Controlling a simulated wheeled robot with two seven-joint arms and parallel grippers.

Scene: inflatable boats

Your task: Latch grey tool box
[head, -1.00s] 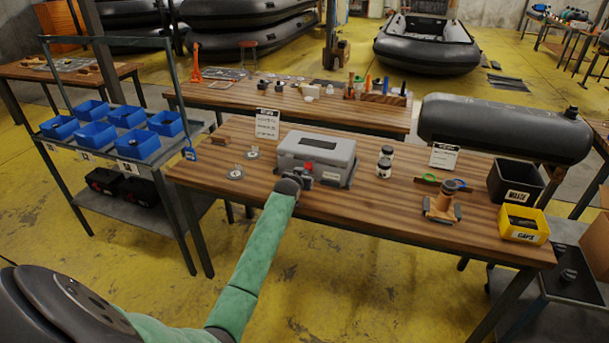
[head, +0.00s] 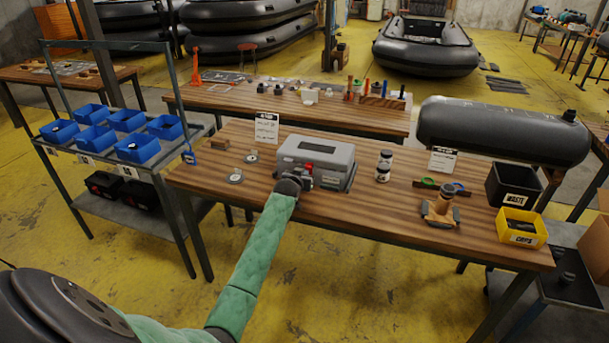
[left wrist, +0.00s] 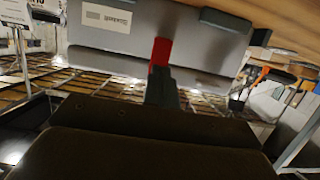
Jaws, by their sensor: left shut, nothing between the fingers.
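The grey tool box (head: 318,157) stands on the wooden workbench, left of its middle, with its lid down. A red latch (head: 308,167) is on its near side, and it also shows in the left wrist view (left wrist: 161,52). My left gripper (head: 305,182) is at the near side of the box, just below the latch. In the left wrist view its shut fingers (left wrist: 162,82) are at the red latch, seemingly touching it. Whether the latch is fully fastened I cannot tell. My right gripper is not in view.
Sign cards stand behind. A cart with blue bins (head: 137,146) stands left.

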